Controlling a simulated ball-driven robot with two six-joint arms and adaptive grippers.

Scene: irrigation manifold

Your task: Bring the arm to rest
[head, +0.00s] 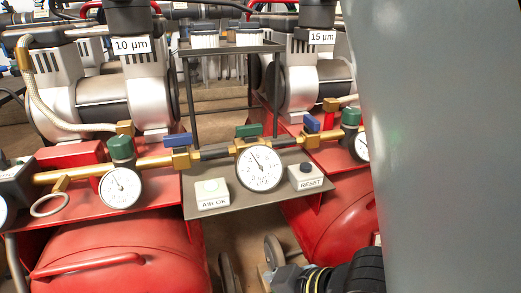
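A large smooth grey surface fills the right side of the head view, very close to the camera; it looks like a link of my own arm. At the bottom edge, a black ribbed part with yellow rings and a grey end looks like my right wrist and gripper (285,278). It is cut off by the frame, low in front of the red tanks and apart from the gauges. Whether its fingers are open or shut does not show, and I see nothing held. My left gripper is not in view.
A brass manifold (80,172) with gauges, including a central gauge (259,168), and green and blue valve handles crosses the view. A grey panel (240,205) carries AIR OK and RESET boxes (306,177). Red tanks (120,255) and compressors stand around it. Floor shows between the tanks.

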